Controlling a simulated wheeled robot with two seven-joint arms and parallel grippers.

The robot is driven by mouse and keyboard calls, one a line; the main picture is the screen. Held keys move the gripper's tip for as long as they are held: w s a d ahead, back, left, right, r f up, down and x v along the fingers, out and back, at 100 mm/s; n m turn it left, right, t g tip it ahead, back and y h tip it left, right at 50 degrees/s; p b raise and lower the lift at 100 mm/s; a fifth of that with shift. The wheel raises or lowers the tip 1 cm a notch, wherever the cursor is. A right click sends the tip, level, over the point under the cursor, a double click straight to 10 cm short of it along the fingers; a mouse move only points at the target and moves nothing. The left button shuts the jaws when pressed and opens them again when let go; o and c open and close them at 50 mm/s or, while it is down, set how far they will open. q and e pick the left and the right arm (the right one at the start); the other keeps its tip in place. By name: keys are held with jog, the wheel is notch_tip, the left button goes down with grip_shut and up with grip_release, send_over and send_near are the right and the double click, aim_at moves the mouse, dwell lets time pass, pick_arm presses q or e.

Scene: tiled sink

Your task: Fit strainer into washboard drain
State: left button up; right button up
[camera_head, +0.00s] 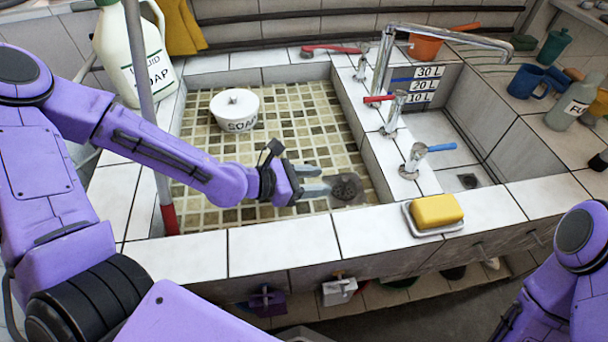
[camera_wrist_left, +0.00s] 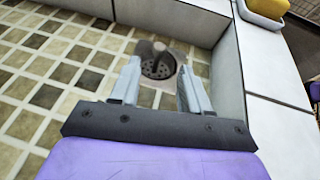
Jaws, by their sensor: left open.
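The strainer (camera_wrist_left: 157,70) is a round dark grey disc with holes and a raised grey knob, seen in the left wrist view. It lies at the drain (camera_head: 347,189) in the corner of the tiled washboard basin (camera_head: 297,131). I cannot tell whether it sits flush in the drain opening. My left gripper (camera_head: 325,181) is open and empty, low over the tiles just left of the drain in the head view. In the left wrist view its two fingers (camera_wrist_left: 159,72) stand apart on either side of the strainer. My right gripper is out of view.
A white soap bowl (camera_head: 236,111) stands in the basin. Around it are a liquid soap jug (camera_head: 130,58), metal taps (camera_head: 412,160) and a yellow sponge (camera_head: 437,210) on a dish. The basin's tiled front wall (camera_head: 280,243) runs close by the drain.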

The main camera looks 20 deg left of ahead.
pick_arm(q)
jog(key=v, duration=0.1)
jog(key=p+v, duration=0.1)
jog(key=v, duration=0.1)
jog(key=shift+s+r, duration=0.1)
jog(key=shift+r, duration=0.3)
jog(key=shift+s+a+f, duration=0.1)
jog(key=shift+s+a, duration=0.2)
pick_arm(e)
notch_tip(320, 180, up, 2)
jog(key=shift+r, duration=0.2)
